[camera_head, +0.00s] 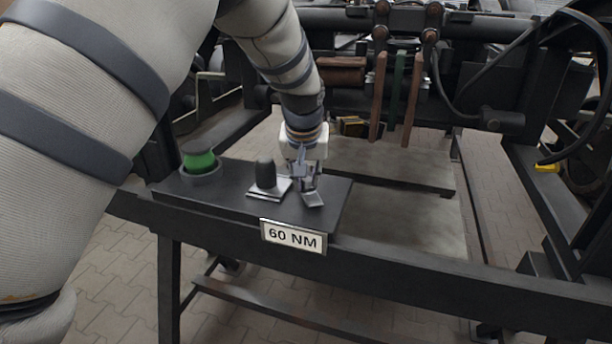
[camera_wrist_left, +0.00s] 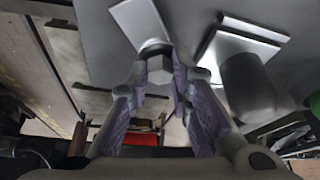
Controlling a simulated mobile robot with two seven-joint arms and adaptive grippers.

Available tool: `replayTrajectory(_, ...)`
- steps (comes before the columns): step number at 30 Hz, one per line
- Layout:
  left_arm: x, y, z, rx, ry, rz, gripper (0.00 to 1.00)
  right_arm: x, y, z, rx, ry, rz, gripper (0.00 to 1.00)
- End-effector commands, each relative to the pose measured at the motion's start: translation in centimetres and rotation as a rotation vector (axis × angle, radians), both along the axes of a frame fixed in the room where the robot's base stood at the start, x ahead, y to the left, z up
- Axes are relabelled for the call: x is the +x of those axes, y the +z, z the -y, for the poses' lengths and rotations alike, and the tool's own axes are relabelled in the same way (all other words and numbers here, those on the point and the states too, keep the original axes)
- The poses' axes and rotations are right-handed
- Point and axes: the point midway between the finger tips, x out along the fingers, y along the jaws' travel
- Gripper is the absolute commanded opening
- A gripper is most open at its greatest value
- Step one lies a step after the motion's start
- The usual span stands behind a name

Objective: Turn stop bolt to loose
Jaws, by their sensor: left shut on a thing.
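My left gripper (camera_head: 304,186) points down at the right end of the dark panel (camera_head: 225,200) on the black frame. In the left wrist view its two purple-padded fingers (camera_wrist_left: 160,80) are closed on the sides of the grey hex head of the stop bolt (camera_wrist_left: 159,70). A bright metal plate (camera_wrist_left: 138,22) sits at the bolt; it also shows in the head view (camera_head: 313,200). The bolt is largely hidden by the gripper in the head view, and its turning angle cannot be told. My right gripper is not in view.
Left of the gripper, close by, a black knob (camera_head: 266,172) stands on its own metal plate (camera_head: 265,192). Farther left is a green button (camera_head: 199,160) in a dark ring. A "60 NM" label (camera_head: 293,237) is on the front edge. Bogie bars and cables (camera_head: 400,90) stand behind.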

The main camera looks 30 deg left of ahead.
Motion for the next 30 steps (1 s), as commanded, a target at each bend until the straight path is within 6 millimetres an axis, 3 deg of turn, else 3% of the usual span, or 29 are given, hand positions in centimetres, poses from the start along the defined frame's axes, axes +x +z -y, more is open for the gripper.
replayTrajectory(30, 0.5, -0.6, 0.3, 0.003, 0.929, -0.004, 0.0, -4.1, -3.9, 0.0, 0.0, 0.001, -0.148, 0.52)
